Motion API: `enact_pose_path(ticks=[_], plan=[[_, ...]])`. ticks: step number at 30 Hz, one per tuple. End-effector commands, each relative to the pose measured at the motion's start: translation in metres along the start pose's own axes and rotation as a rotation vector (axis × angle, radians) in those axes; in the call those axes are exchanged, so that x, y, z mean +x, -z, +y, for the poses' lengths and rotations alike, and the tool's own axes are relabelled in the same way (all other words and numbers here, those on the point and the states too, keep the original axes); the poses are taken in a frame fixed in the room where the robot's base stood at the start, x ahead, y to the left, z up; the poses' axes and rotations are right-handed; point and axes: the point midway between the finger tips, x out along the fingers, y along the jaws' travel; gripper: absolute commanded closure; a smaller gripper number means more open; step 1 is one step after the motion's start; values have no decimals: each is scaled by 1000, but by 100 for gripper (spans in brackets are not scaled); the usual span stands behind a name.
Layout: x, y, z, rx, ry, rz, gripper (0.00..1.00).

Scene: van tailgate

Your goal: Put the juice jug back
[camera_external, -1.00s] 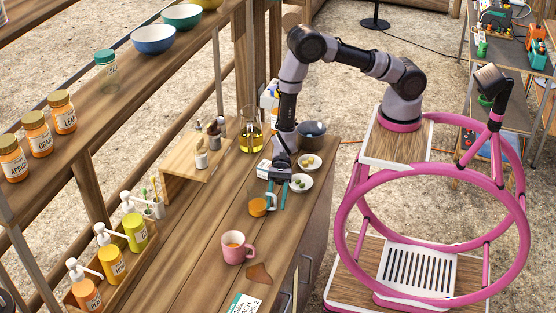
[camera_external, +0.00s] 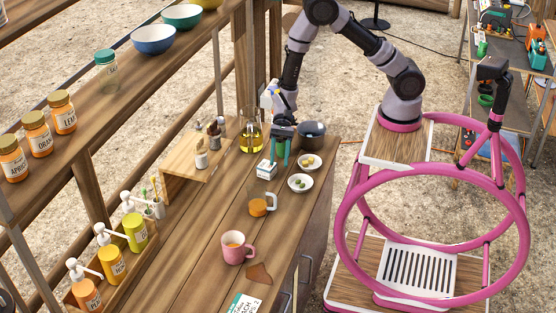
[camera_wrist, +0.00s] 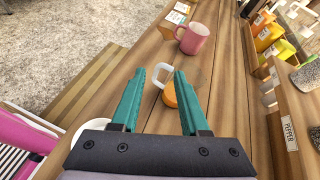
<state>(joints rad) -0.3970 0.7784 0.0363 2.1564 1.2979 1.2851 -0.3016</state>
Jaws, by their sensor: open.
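The juice jug (camera_external: 258,207) stands upright on the wooden counter, a small clear jug with orange juice low in it and a pale handle on its right. In the wrist view the jug (camera_wrist: 169,95) shows beyond and between the fingertips, partly hidden by the right finger. My gripper (camera_external: 281,163) has teal fingers and is open and empty. It is above the counter, behind the jug in the external view and apart from it. The gripper (camera_wrist: 166,72) also shows in the wrist view with its fingers spread.
A pink mug (camera_external: 237,247) stands in front of the jug. A small white box (camera_external: 266,169) is beside my gripper. Two small bowls (camera_external: 300,183) lie right of it, with a dark pot (camera_external: 312,134) behind. An oil flask (camera_external: 251,136) and a wooden riser (camera_external: 188,168) stand left.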

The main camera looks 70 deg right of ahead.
Motion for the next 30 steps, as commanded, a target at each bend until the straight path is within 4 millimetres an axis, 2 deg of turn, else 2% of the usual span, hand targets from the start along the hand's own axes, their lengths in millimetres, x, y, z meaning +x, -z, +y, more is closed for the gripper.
enact_pose_path(ticks=[1,3,8,12,17,24,30], plan=[[-24,-23,-5,-73,-5,18,55],[-54,-47,-4,-162,-26,54,55],[-121,-92,9,-362,-65,167,55],[-179,-120,28,-526,-87,301,55],[-242,-144,55,-698,-101,491,55],[-331,-169,104,-910,-107,836,55],[-388,-183,143,-1020,-107,1114,55]])
